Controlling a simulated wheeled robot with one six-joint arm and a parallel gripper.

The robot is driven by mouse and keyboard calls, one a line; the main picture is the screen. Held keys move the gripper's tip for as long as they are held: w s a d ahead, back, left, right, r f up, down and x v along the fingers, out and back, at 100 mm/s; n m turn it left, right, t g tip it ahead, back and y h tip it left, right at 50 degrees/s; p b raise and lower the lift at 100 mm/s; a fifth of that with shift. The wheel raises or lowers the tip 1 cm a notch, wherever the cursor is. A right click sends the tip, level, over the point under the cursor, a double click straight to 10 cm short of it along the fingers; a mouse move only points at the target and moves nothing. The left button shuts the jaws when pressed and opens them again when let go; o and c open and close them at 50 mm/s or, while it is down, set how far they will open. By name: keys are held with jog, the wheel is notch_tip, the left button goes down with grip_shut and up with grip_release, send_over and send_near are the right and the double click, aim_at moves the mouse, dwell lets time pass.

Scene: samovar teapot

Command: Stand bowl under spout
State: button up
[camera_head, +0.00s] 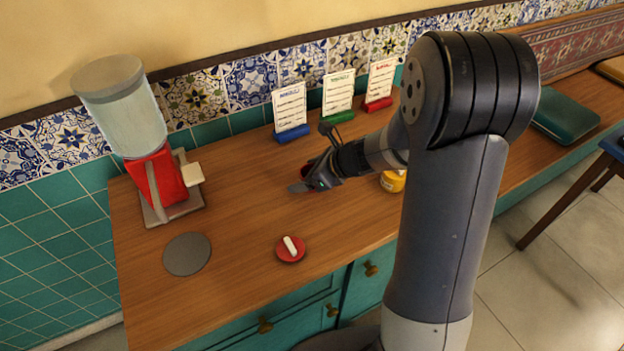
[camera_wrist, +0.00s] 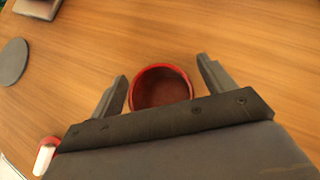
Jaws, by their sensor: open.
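A red bowl (camera_wrist: 161,88) with a dark red inside sits on the wooden counter in the wrist view, its opening facing the camera. My gripper (camera_wrist: 161,70) is open, with one finger on each side of the bowl and small gaps visible. In the head view my gripper (camera_head: 306,184) is low over the middle of the counter; only a sliver of red shows by it, the bowl being mostly hidden. The dispenser (camera_head: 160,187) stands at the left, with a clear tank, red body and pale block-like spout (camera_head: 192,174) over a grey base.
A grey disc (camera_head: 187,254) lies flat in front of the dispenser. A small red dish with a white stick (camera_head: 290,248) is near the front edge. Several cards on coloured stands line the wall (camera_head: 338,97). A yellow jar (camera_head: 393,181) stands beside my arm.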

jog(key=shift+c, duration=0.2)
jog(key=c, duration=1.2)
jog(key=shift+r, duration=0.15)
jog(key=shift+c, duration=0.2)
notch_tip(320, 180, up, 28)
jog(key=p, duration=0.6)
